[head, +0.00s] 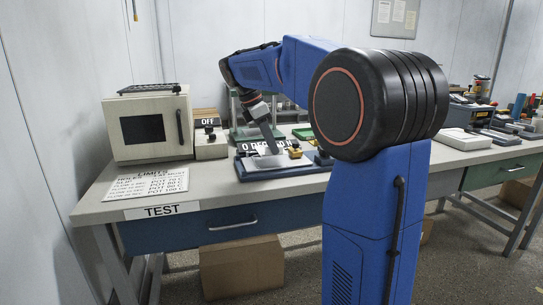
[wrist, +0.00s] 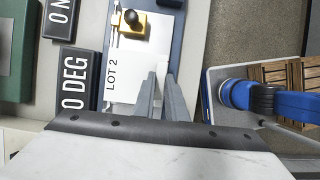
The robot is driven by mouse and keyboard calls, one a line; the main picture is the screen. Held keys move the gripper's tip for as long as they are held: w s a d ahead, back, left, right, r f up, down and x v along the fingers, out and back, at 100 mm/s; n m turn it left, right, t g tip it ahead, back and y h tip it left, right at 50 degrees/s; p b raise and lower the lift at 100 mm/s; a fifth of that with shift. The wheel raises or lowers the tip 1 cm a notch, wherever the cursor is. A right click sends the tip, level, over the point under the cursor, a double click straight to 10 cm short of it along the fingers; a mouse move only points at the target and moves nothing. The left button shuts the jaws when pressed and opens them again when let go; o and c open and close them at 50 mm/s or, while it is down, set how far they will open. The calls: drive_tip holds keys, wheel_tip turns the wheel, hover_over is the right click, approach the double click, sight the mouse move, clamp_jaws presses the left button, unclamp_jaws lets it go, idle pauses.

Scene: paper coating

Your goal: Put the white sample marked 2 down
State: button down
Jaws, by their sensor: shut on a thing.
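The white sample (wrist: 135,72) reads "LOT 2" along its left side in the wrist view. It is flat over the blue fixture (wrist: 178,45), its upper end at a yellow clamp (wrist: 134,26) with a black knob. I cannot tell whether the clamp presses on it. My gripper (wrist: 162,82) is shut on the sample, its fingers at the sample's right part. In the head view my gripper (head: 274,150) points down at the fixture (head: 250,172), and the sample (head: 268,161) shows as a pale sheet there. Any gap beneath the sample is hidden.
Black "0 DEG" (wrist: 75,82) and "0 N" (wrist: 60,18) plates stand left of the fixture. A beige oven (head: 148,125) and a limits sheet (head: 150,182) are at the bench's left. Instruments and tools crowd the right bench.

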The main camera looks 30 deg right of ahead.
sight(271, 155)
drive_tip(key=shift+f, duration=1.85)
drive_tip(key=shift+f, duration=0.15)
drive_tip(key=c, duration=1.8)
unclamp_jaws()
drive_tip(key=v, duration=1.2)
